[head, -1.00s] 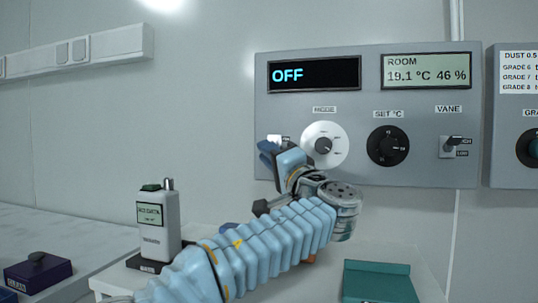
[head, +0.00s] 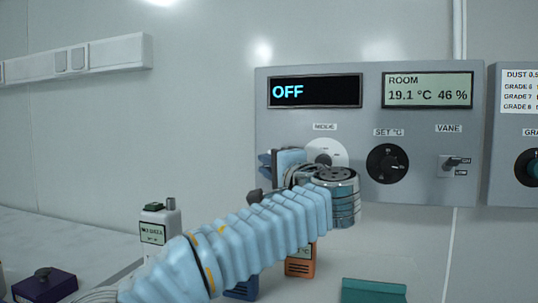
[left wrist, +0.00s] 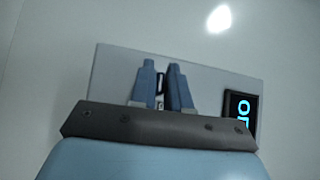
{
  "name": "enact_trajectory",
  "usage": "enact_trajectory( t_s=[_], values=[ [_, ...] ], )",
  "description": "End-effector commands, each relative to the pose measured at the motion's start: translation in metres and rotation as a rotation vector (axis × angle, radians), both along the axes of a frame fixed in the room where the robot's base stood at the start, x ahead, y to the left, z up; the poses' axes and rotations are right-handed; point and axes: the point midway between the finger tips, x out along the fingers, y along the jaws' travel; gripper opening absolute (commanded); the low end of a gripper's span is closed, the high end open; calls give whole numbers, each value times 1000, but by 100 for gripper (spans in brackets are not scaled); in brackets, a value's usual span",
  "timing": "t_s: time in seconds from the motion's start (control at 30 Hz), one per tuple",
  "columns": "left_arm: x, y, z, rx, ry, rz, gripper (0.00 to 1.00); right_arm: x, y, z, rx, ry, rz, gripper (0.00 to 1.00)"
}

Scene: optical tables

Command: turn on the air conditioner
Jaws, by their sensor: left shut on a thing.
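The air conditioner panel (head: 290,125) is a grey box on the wall. Its black display (head: 315,91) reads OFF in blue. A room readout (head: 427,91) shows 19.1 °C and 46 %. Below are a white MODE knob (head: 324,150), partly hidden by my gripper, a black SET °C knob (head: 387,163) and a VANE toggle (head: 454,165). My left gripper (head: 278,163) is at the panel's lower left, left of the MODE knob. In the left wrist view its blue fingers (left wrist: 162,88) are closed around a small dark switch lever (left wrist: 160,86). The head view hides that switch.
A second panel (head: 520,135) adjoins on the right. A white handheld meter (head: 155,230) stands at left, with a dark purple box (head: 44,285) nearby.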

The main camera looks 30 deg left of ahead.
Motion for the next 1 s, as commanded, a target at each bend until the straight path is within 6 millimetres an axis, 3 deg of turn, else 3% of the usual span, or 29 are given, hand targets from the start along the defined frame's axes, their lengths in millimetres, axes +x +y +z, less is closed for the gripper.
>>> enact_trajectory(
  t_s=[0.03,0.2,0.6,1.0],
  values=[
    [0,0,9,-10,38,-2,0,0,0,11,1,-1,1,37],
    [0,-1,11,-49,194,-2,0,0,0,18,2,1,3,37],
    [3,-1,19,-123,502,-2,0,0,1,18,2,1,3,37],
    [5,1,23,-152,633,0,0,0,1,18,2,2,3,37]
  ],
)
